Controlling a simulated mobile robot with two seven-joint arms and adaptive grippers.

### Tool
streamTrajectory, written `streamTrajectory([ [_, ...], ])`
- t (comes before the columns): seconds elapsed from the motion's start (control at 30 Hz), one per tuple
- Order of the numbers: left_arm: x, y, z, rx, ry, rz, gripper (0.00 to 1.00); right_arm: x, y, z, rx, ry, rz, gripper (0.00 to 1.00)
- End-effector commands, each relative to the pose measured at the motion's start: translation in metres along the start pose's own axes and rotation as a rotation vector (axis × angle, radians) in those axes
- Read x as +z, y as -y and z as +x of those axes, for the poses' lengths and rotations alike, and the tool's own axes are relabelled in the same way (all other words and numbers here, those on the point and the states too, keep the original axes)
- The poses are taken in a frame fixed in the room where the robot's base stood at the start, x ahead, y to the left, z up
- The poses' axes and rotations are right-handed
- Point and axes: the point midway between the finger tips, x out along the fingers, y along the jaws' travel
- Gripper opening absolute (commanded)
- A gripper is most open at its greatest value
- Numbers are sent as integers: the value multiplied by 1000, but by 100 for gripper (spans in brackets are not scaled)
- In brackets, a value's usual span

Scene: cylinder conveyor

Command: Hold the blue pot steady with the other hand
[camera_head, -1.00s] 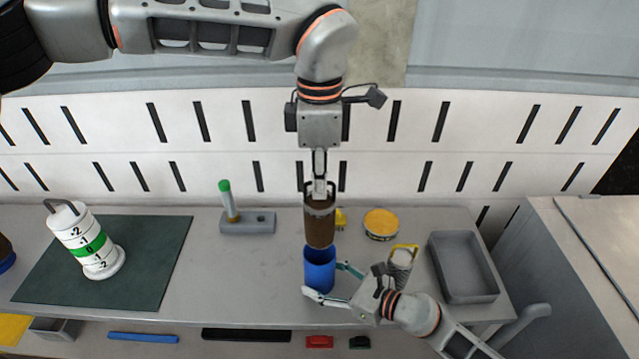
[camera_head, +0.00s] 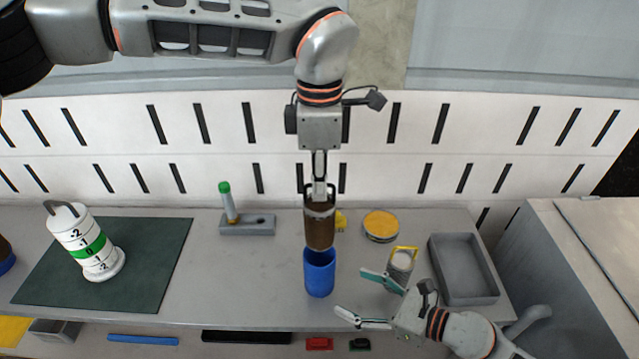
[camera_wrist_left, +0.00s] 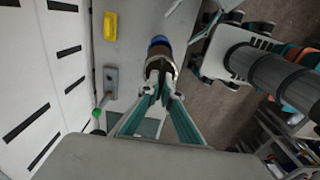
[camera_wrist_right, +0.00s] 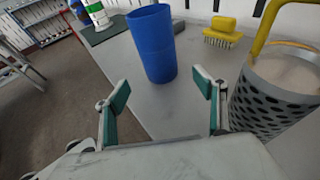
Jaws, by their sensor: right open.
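The blue pot (camera_head: 320,276) stands upright near the front of the grey table. In the right wrist view the pot (camera_wrist_right: 153,48) stands ahead of the fingers, and nothing touches it there. My left gripper (camera_head: 319,190) is shut on a brown cylinder (camera_head: 320,228) with a grey rim. It holds the cylinder upright over the pot's mouth; any gap between them is hard to judge. The cylinder also shows between the fingers in the left wrist view (camera_wrist_left: 160,68). My right gripper (camera_head: 353,293) is open and empty, to the right of the pot and apart from it.
A perforated metal holder with a yellow handle (camera_head: 400,265) stands close beside my right gripper. A yellow brush (camera_wrist_right: 222,30) lies behind the pot. A round yellow-topped tin (camera_head: 381,224) and a grey tray (camera_head: 466,268) are to the right.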

Motion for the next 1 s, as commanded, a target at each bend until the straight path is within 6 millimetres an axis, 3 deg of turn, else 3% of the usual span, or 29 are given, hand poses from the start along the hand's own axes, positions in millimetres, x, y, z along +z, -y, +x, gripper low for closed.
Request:
streamTrajectory([
  [0.23, 0, 0, -1, 1, 1, 0, 0, 0, 0, -21, 0, -1, 0, 70],
  [0.67, 0, 0, -28, 0, 1, -1, 0, 18, -1, -28, 0, -2, 2, 70],
  [1.0, 0, 0, -48, 2, 1, -1, 0, 16, -1, -27, 0, -2, 2, 70],
])
